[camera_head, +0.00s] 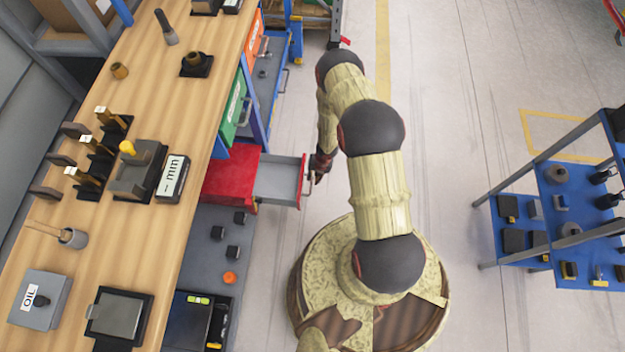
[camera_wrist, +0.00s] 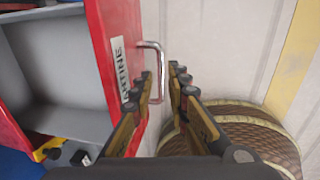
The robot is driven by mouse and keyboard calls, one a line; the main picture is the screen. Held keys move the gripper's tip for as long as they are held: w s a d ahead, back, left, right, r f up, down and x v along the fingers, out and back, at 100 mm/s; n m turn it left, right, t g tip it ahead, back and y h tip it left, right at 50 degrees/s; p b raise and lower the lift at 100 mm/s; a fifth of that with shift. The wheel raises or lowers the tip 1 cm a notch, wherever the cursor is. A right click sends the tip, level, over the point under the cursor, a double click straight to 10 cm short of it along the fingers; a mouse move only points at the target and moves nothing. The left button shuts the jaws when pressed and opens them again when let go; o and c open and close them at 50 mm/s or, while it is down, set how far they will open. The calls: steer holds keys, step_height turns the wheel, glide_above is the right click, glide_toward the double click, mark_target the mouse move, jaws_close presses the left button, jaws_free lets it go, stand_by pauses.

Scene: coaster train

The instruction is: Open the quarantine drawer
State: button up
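The quarantine drawer (camera_head: 281,180) is pulled out of its red cabinet (camera_head: 232,174) under the workbench. In the wrist view its grey inside (camera_wrist: 55,70) looks empty where it shows. Its red front (camera_wrist: 112,55) carries a white label ending in "NTINE", partly cut off by my gripper. A metal bar handle (camera_wrist: 159,62) stands out from that front. My gripper (camera_head: 318,170) is at the drawer front. In the wrist view my gripper (camera_wrist: 163,75) has its fingers apart, with the handle bar between or just beyond the tips; contact cannot be told.
The wooden workbench (camera_head: 190,110) with tools runs along the left. A grey lower shelf (camera_head: 212,228) holds small black parts and an orange piece. A blue shelf cart (camera_head: 570,195) stands at the right. The floor between is clear around my base.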

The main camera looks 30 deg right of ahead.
step_height(320, 180, up, 8)
steer(key=d, duration=0.1)
steer(key=shift+s+d+r, duration=0.15)
steer(key=shift+s+r, duration=0.1)
steer(key=shift+s, duration=0.2)
stand_by(0.3)
